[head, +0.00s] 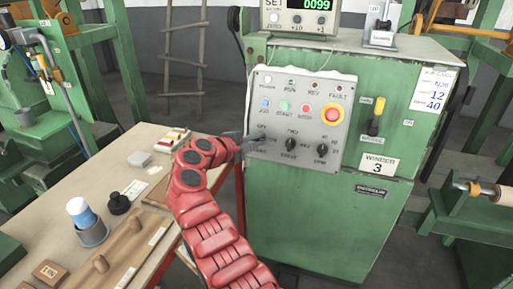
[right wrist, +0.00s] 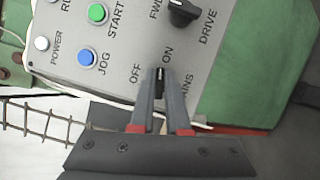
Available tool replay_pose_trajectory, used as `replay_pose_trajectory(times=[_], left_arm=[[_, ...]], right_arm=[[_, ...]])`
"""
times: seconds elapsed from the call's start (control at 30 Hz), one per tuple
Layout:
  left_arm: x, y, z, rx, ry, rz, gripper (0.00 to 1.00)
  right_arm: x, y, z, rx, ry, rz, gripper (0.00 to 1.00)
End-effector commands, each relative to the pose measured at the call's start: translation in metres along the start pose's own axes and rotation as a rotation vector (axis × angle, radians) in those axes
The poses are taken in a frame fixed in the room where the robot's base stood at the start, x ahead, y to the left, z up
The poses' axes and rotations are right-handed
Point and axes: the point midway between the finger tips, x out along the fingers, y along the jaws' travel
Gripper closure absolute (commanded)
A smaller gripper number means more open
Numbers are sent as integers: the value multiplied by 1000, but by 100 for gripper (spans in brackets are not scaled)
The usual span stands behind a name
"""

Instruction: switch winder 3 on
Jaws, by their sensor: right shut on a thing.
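Winder 3 (head: 331,220) is a green cabinet with a "WINDER 3" plate (head: 377,166) and a grey tilted control panel (head: 291,160). My red right arm reaches the panel's lower left. My right gripper (head: 253,141) is shut on the dark mains knob (right wrist: 159,73), which is mostly hidden in the head view. In the right wrist view the knob's pale mark lies between the fingertips, near the OFF and ON labels. I cannot tell which label it points to. The POWER lamp (right wrist: 41,43) looks pale; I cannot tell if it is lit. My left gripper is out of view.
The panel also has a red emergency button (head: 333,113), a blue JOG button (right wrist: 87,55), a green START button (right wrist: 97,13) and a DRIVE knob (right wrist: 182,12). A yellow-handled lever (head: 375,120) is at right. A cluttered workbench (head: 110,146) stands left.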

Motion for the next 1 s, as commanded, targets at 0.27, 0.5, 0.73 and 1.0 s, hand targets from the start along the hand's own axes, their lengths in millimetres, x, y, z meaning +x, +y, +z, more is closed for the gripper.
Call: replay_pose_trajectory(times=[0.27,0.5,0.73,1.0], left_arm=[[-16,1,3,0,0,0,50],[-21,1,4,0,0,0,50],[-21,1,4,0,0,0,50],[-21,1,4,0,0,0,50]], right_arm=[[1,0,0,156,-1,-61,100],[1,-1,0,219,-1,-88,100],[1,-1,0,236,-2,-96,100],[0,-1,0,235,-2,-97,100]])
